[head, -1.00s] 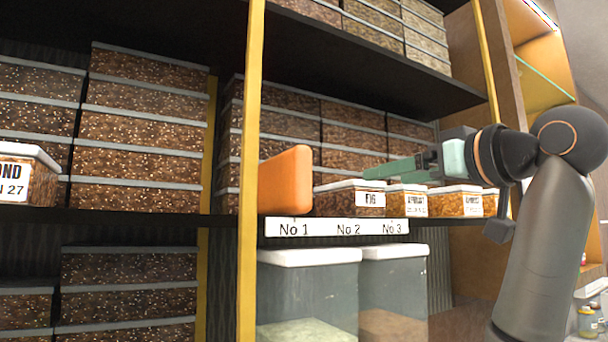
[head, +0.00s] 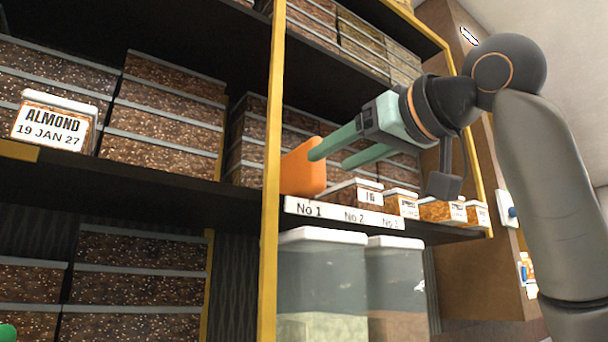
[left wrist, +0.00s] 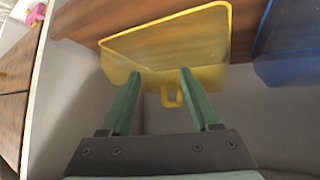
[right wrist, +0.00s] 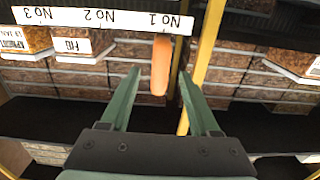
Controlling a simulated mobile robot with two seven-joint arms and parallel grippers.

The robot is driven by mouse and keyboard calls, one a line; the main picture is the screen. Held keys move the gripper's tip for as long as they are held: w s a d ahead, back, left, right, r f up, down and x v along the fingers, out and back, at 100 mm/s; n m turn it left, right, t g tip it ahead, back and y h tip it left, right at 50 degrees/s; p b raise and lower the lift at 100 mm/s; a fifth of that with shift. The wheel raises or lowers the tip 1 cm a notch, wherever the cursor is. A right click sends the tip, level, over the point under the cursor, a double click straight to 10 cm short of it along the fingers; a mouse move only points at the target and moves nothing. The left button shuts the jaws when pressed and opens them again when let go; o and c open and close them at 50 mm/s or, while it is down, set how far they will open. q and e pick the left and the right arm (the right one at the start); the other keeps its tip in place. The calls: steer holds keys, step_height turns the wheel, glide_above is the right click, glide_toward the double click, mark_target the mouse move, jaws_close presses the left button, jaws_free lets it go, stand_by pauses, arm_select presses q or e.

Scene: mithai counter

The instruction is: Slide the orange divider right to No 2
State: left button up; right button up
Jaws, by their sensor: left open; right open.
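The orange divider (head: 303,168) stands upright on the shelf above the No 1 mark of the white label strip (head: 345,215), just right of the yellow post. My right gripper (head: 328,158) is open, its green fingers pointing left at the divider. One fingertip overlaps the divider's right edge in the head view; I cannot tell whether it touches. In the right wrist view the divider (right wrist: 160,66) shows between the open fingers, under No 1 in that upside-down picture. My left gripper (left wrist: 158,95) is open by a yellow translucent bin in the left wrist view.
The FIG box (head: 345,193) stands right of the divider, with more lidded boxes (head: 440,210) further right. The yellow post (head: 272,170) is close on the divider's left. The yellow bin (left wrist: 180,45) and a blue bin (left wrist: 290,50) are by my left gripper.

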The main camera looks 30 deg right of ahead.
mark_target(292, 177)
steer(key=w, duration=0.2)
steer(key=w+a+p, duration=0.1)
steer(key=w, duration=0.5)
steer(key=shift+w+a, duration=0.15)
steer(key=shift+w, duration=0.1)
jaws_close()
stand_by(1.0)
